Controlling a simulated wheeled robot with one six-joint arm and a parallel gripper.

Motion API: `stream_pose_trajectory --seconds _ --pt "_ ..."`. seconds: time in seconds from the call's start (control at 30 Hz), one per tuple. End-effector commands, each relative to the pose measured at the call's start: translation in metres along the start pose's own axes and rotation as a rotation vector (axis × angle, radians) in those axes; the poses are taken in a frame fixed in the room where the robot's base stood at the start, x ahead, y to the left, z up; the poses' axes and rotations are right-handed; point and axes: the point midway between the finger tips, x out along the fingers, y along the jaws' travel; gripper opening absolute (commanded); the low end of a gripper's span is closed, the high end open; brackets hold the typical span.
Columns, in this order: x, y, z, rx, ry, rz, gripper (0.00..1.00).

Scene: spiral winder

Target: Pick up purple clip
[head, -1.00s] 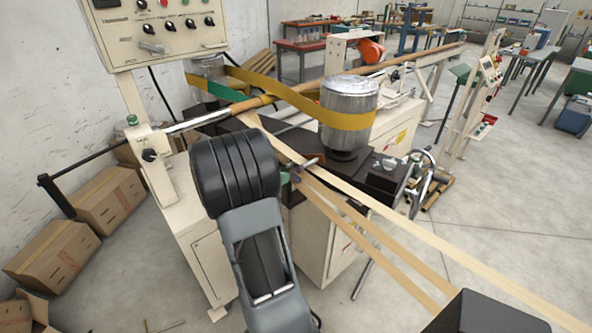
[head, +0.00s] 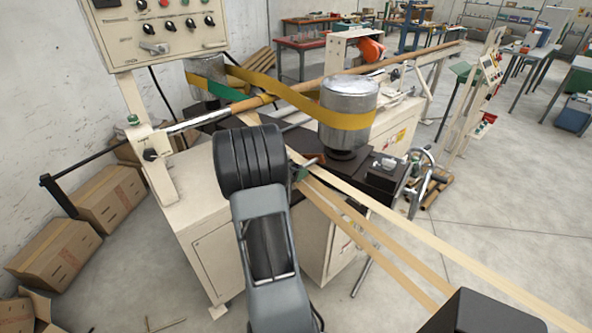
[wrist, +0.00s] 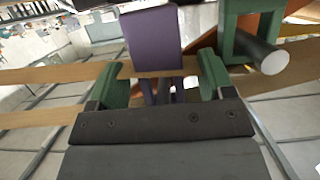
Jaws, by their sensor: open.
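The purple clip (wrist: 150,42) stands in the middle of the wrist view, by the tan paper strips. My gripper (wrist: 158,85) is open, with one green finger on each side of the clip's lower part. I see gaps between the fingers and the clip, and no grip on it. The clip's lowest part is hidden behind the dark gripper body. In the head view my arm hides the gripper and the purple clip.
A green clip (wrist: 245,40) with a dark rod stands close by my right finger; it also shows in the head view (head: 301,174). Tan strips (head: 350,215) run to the lower right. A metal drum (head: 348,112) with a yellow belt stands behind.

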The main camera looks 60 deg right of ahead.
Motion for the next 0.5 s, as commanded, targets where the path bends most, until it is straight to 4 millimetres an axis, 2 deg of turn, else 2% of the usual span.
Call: stream_pose_trajectory --seconds 0.07,0.5 --pt "-0.0002 -0.0001 0.0 0.0 0.0 0.0 0.73" --pt "-0.0004 0.0 -0.0001 0.0 0.0 0.0 0.31"
